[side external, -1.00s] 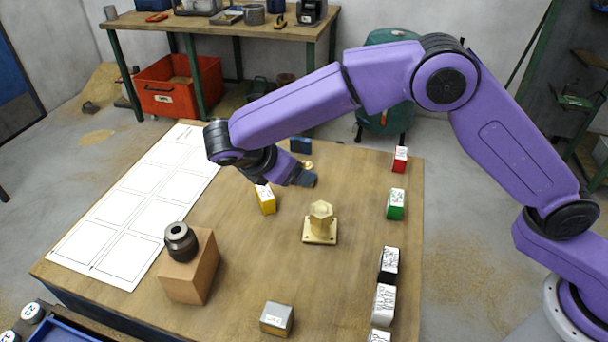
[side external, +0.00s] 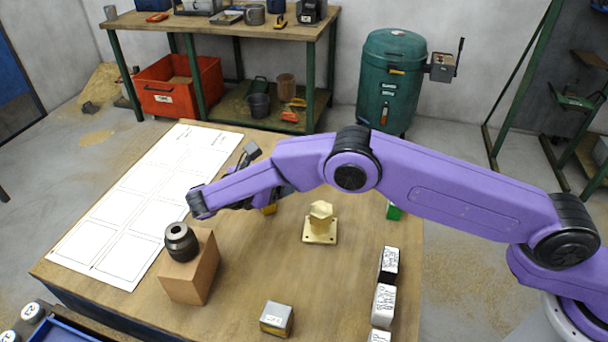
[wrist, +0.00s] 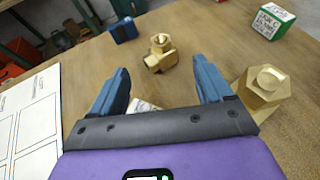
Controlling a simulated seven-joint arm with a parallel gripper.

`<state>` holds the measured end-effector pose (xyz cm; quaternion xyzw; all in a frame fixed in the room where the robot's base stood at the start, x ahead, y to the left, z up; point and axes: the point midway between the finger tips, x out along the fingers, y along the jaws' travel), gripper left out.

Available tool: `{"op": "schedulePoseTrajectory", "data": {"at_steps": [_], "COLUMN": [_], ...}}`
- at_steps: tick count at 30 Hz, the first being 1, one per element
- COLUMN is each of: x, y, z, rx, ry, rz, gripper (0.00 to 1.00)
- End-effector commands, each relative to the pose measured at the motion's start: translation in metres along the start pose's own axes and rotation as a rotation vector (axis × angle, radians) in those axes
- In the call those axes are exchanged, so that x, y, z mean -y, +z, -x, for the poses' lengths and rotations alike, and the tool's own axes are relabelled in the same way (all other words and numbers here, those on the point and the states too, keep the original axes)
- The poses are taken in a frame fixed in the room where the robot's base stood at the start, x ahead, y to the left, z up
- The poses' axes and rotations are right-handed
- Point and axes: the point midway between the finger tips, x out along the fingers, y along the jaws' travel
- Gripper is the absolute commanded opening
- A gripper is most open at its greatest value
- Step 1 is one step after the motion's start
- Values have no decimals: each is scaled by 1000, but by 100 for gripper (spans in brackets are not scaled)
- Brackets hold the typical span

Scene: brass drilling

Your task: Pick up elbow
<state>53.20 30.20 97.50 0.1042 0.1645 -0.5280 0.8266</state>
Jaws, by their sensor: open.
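The elbow (wrist: 160,54) is a small brass fitting lying on the wooden table in the wrist view. It sits ahead of my gripper (wrist: 160,78), roughly centred between the two blue fingers and beyond their tips. The fingers are apart with nothing held between them. In the side external view the purple arm hides the elbow, and my gripper is mostly hidden behind the arm.
A brass hex part on a flange (side external: 320,225) stands close to the right finger in the wrist view (wrist: 264,88). A labelled block (wrist: 145,105) lies below the gripper. A blue block (wrist: 123,30) and green block (wrist: 272,20) lie farther off.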

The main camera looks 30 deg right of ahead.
Motion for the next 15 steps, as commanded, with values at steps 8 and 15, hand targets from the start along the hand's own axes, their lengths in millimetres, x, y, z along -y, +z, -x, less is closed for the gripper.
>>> {"op": "schedulePoseTrajectory", "data": {"at_steps": [8,15], "x": [0,0], "y": [0,0], "z": [-48,-62], "rx": [1,-1], "ry": [-1,0], "rz": [0,-1], "gripper": [79,79]}}
